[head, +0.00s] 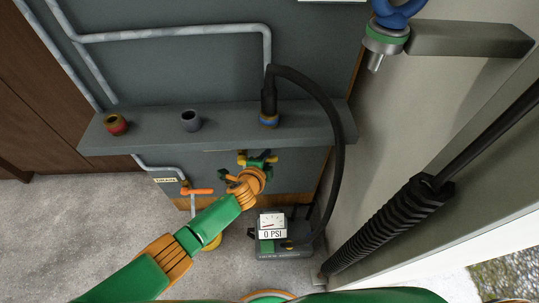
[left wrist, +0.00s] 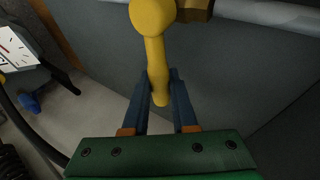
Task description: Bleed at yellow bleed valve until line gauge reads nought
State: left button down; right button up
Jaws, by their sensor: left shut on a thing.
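The yellow bleed valve (head: 242,158) sits under the grey shelf, mostly hidden by my left gripper (head: 259,163). In the left wrist view its yellow lever (left wrist: 157,60) hangs down from a round hub. My left gripper (left wrist: 161,98) is shut on this lever, one blue finger on each side. The line gauge (head: 272,222) is on a dark box on the floor, and its display reads 0 PSI. Part of its dial also shows in the left wrist view (left wrist: 14,48). My right gripper is not in view.
A black hose (head: 338,140) runs from the shelf coupling (head: 268,120) to the gauge box. An orange-handled valve (head: 197,191) is left of my gripper. Red (head: 115,124) and grey (head: 190,120) ports stand on the shelf (head: 225,136). A ribbed black strut (head: 390,228) slants at right.

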pick_arm(q)
jog(key=shift+f, duration=0.25)
dwell(0.3)
jog(key=c, duration=0.7)
grip_release()
jog(key=shift+s+r, duration=0.1)
jog(key=shift+r, duration=0.1)
jog(key=p+v, duration=0.5)
jog(key=v, duration=0.1)
jog(key=shift+s+r, duration=0.2)
jog(key=shift+s, duration=0.15)
